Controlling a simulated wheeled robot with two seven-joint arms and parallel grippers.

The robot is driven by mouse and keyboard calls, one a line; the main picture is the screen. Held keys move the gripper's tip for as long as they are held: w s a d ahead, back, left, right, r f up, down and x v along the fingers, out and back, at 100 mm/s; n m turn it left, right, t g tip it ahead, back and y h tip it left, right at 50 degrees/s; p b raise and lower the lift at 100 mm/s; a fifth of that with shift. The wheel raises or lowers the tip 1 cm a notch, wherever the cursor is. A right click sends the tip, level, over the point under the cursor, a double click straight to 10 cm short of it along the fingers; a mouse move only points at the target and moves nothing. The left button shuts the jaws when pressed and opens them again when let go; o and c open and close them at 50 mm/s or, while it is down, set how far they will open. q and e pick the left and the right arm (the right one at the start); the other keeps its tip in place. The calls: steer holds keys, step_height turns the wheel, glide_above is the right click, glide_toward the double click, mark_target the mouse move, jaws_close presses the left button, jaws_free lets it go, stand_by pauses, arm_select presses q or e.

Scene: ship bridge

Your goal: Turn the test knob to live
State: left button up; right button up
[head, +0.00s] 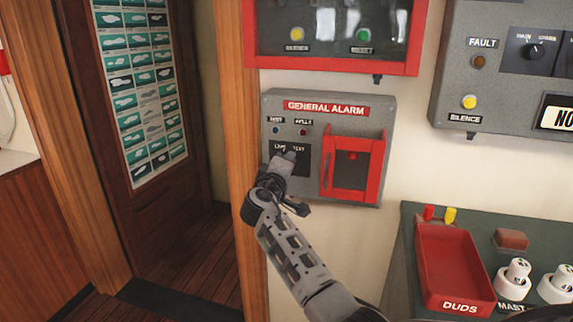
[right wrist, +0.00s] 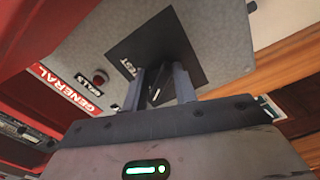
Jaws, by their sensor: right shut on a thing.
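The general alarm box (head: 384,112) is a grey wall panel with a black plate (head: 301,172) at its lower left. The plate is marked LIVE on its left and TEST on its right. My right gripper (head: 284,158) reaches this plate from below and covers its middle. In the right wrist view, its two fingers (right wrist: 162,82) are shut on the dark test knob (right wrist: 155,92), which has a pale pointer line. The knob is mostly hidden by the fingers, and I cannot tell which label it points to. My left gripper is out of view.
A red frame (head: 327,172) stands out just right of the plate. A red-framed cabinet (head: 335,68) hangs above. A wooden door post (head: 238,130) stands close on the left.

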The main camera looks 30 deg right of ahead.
stand_by(0.3)
steer(key=o, duration=1)
steer(key=shift+s+a, duration=0.1)
steer(key=shift+a, duration=0.05)
steer(key=shift+b+v, duration=1.25)
steer(key=shift+v, duration=6.6)
